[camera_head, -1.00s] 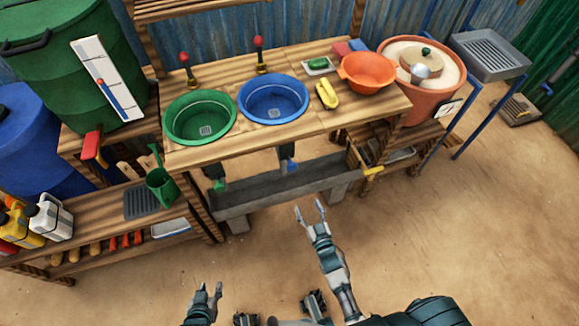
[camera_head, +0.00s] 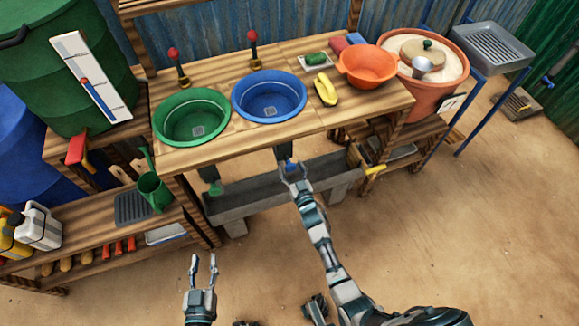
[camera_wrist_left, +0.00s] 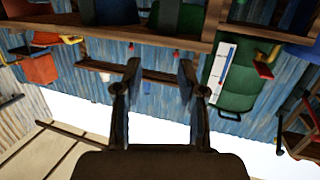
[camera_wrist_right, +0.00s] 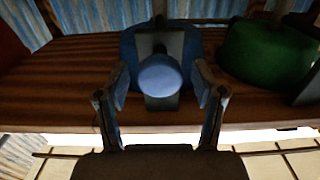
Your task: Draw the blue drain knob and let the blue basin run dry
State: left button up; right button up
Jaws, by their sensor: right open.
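The blue basin (camera_head: 268,88) is set in the wooden counter, right of the green basin (camera_head: 190,117). A grey drain shows on its floor; I cannot tell the water level. My right gripper (camera_head: 292,169) is under the counter's front edge below the blue basin. In the right wrist view, the round blue drain knob (camera_wrist_right: 160,76) faces me between the open fingers (camera_wrist_right: 161,88), with visible gaps on both sides. In the head view the knob is mostly hidden by the gripper. My left gripper (camera_head: 203,264) is open and empty, low in front of the stall.
A grey trough (camera_head: 245,196) lies under the counter. A green knob (camera_head: 213,187) hangs below the green basin. A yellow-handled part (camera_head: 375,169) juts out right of the trough.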

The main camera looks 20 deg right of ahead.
pick_arm(q)
jog(key=shift+d+r, duration=0.1)
jog(key=shift+r, duration=0.25)
pick_arm(e)
jog(key=shift+w, duration=0.3)
grip_shut()
jog(key=s+p, duration=0.2)
jog(key=s, duration=0.2)
jog(key=shift+s+r, duration=0.1)
jog(key=shift+r, duration=0.05)
pick_arm(q)
jog(key=s+a+f+g+y, duration=0.1)
jog(key=s+a+f+g, duration=0.1)
jog(key=s+f+g, duration=0.1)
notch_tip(320, 180, down, 3)
jog(key=shift+s+r+g, duration=0.15)
jog(key=shift+s+g, duration=0.05)
jog(key=shift+g, duration=0.5)
pick_arm(e)
grip_release()
